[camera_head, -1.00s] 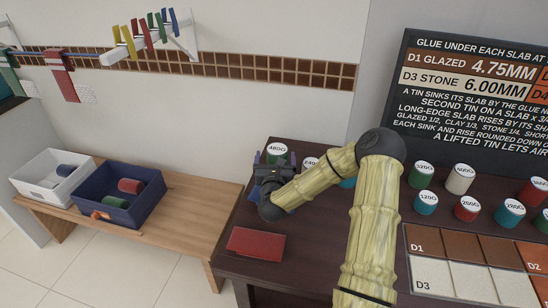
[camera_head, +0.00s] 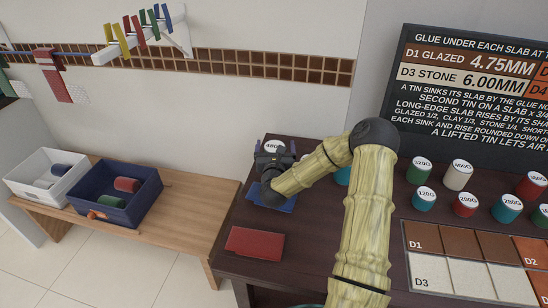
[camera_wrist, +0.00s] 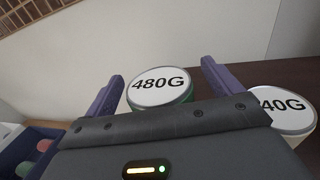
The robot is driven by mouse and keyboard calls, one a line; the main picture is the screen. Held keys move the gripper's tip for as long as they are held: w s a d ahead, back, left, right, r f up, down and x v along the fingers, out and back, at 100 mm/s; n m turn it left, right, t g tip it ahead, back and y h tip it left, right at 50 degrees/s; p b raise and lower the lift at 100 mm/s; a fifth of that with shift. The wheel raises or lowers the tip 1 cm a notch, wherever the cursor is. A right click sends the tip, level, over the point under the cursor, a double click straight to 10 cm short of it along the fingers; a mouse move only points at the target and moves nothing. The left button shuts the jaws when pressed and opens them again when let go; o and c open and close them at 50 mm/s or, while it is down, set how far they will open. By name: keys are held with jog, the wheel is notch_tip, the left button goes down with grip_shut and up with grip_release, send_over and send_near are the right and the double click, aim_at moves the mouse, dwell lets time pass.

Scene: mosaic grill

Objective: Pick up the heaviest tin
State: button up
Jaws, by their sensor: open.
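A tin labelled 480G (camera_head: 272,146), green with a white lid, stands at the back left of the dark table, mostly hidden behind my gripper (camera_head: 276,149). In the wrist view the 480G tin (camera_wrist: 160,92) shows between the two purple fingers of my gripper (camera_wrist: 162,70), which are apart. I cannot tell how far the fingers reach along its sides. A white-lidded tin whose label ends in 40G (camera_wrist: 283,108) stands right of the right finger. More tins stand at the right: green (camera_head: 419,170), white 400G (camera_head: 459,175), teal 120G (camera_head: 425,198), red 200G (camera_head: 466,205).
A blue pad (camera_head: 276,201) lies under my gripper and a red pad (camera_head: 254,243) nearer the front. Slabs (camera_head: 430,240) lie at the right below a dark sign (camera_head: 470,90). A wooden bench (camera_head: 190,205) holds a white bin (camera_head: 30,190) and a navy bin (camera_head: 140,212).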

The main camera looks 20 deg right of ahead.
jog(key=shift+w, duration=0.1)
jog(key=c, duration=1.4)
jog(key=shift+r, duration=0.1)
notch_tip(320, 180, up, 10)
jog(key=shift+f+p, duration=0.1)
jog(key=shift+p, duration=0.25)
